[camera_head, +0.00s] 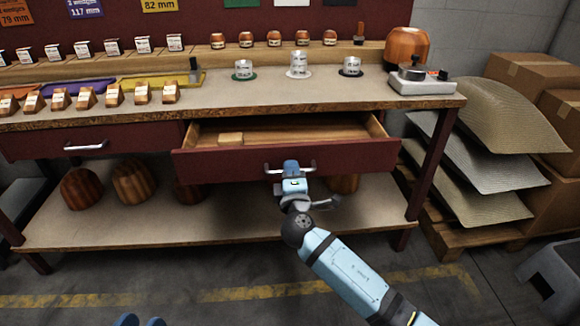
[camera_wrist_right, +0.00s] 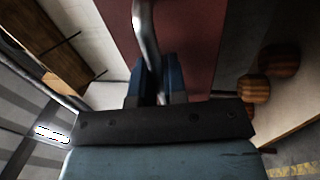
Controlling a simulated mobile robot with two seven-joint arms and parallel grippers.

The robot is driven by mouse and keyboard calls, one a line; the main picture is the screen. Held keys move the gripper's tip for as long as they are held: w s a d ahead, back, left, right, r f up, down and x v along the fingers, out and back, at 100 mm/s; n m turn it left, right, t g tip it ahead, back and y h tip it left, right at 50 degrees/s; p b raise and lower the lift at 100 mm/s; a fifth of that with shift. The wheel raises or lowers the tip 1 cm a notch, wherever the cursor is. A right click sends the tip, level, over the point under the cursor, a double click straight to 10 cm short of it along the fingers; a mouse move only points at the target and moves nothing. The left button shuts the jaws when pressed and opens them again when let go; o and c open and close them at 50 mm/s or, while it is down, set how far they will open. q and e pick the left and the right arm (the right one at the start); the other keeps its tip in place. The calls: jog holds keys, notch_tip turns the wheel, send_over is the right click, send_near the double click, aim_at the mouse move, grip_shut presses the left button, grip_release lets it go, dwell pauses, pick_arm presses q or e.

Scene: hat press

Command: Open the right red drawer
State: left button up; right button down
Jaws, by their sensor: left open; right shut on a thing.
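The right red drawer (camera_head: 228,165) is pulled out from under the bench top, and its wooden inside shows. A small wooden block (camera_head: 230,139) lies in it at the left. My right gripper (camera_head: 291,168) is shut on the drawer's metal handle (camera_head: 311,167). In the right wrist view the handle (camera_wrist_right: 146,30) runs between the blue fingers (camera_wrist_right: 153,82), in front of the red drawer front (camera_wrist_right: 195,40).
The left red drawer (camera_head: 120,138) is closed. The bench top (camera_head: 215,92) carries small stands, cups and a scale (camera_head: 420,82). Wooden hat blocks (camera_head: 135,181) stand on the lower shelf (camera_head: 120,232). Stacked sheets (camera_head: 480,165) and boxes (camera_head: 530,75) are at the right. The front floor is mostly free.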

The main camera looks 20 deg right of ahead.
pick_arm(q)
jog(key=shift+s+a+r, duration=0.1)
jog(key=shift+s+r, duration=0.05)
jog(key=shift+s, duration=0.3)
pick_arm(e)
jog(key=shift+r+v, duration=0.25)
jog(key=shift+v, duration=0.95)
jog(key=shift+r+v, duration=0.2)
jog(key=shift+v, duration=1.05)
jog(key=shift+s, duration=0.1)
jog(key=c, duration=1.2)
grip_release()
pick_arm(q)
jog(key=shift+r, duration=0.1)
